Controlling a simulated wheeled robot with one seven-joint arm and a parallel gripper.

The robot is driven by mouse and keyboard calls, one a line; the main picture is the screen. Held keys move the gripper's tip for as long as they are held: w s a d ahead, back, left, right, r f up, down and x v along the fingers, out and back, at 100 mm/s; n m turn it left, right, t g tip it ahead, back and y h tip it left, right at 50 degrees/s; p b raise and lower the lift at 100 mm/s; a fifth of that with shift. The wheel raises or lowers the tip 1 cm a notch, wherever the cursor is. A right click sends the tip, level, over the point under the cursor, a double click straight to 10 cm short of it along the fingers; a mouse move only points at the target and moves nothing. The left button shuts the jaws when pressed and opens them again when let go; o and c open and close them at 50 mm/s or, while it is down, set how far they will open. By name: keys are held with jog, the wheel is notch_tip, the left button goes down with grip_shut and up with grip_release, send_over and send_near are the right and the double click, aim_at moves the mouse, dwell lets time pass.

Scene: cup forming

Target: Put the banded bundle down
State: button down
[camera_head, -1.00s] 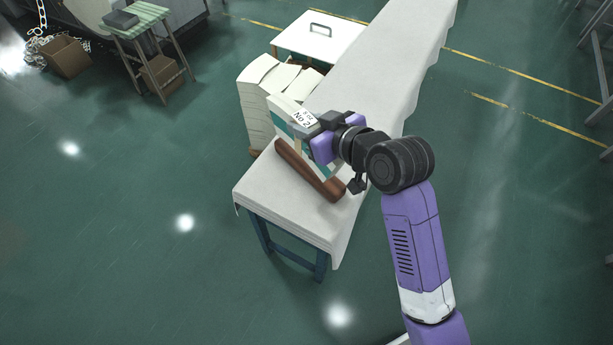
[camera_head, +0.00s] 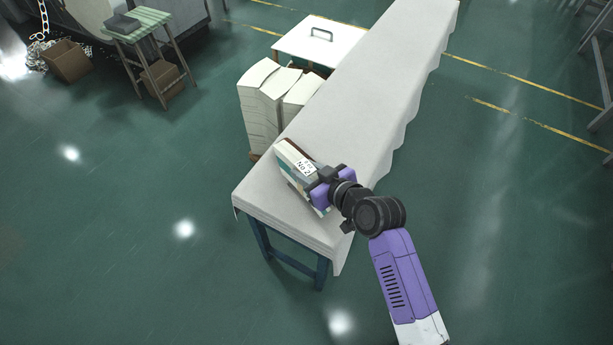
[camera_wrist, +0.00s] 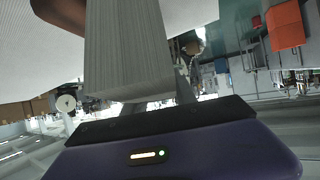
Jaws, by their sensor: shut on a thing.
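The banded bundle (camera_head: 292,171), a block of pale sheets with a teal band and a "No 2" label, is at the near end of the white-covered table (camera_head: 375,85). My gripper (camera_head: 323,184) is shut on it from the right. In the wrist view the bundle's grey sheet edges (camera_wrist: 130,50) fill the space ahead of my gripper. I cannot tell whether the bundle touches the table. A brown rounded bar (camera_head: 290,147) shows just behind the bundle, which hides most of it; it also shows in the wrist view (camera_wrist: 62,14).
A green slatted stool (camera_head: 140,22) and cardboard boxes (camera_head: 68,62) are at the upper left. The table beyond the bundle is clear.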

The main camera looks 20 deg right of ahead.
jog(key=shift+f, duration=1.15)
jog(key=shift+f, duration=0.1)
jog(key=c, duration=1)
grip_release()
jog(key=shift+f, duration=0.15)
jog(key=shift+r, duration=0.25)
jog(key=v, duration=1.2)
jog(key=shift+f, duration=0.1)
jog(key=shift+s, duration=0.1)
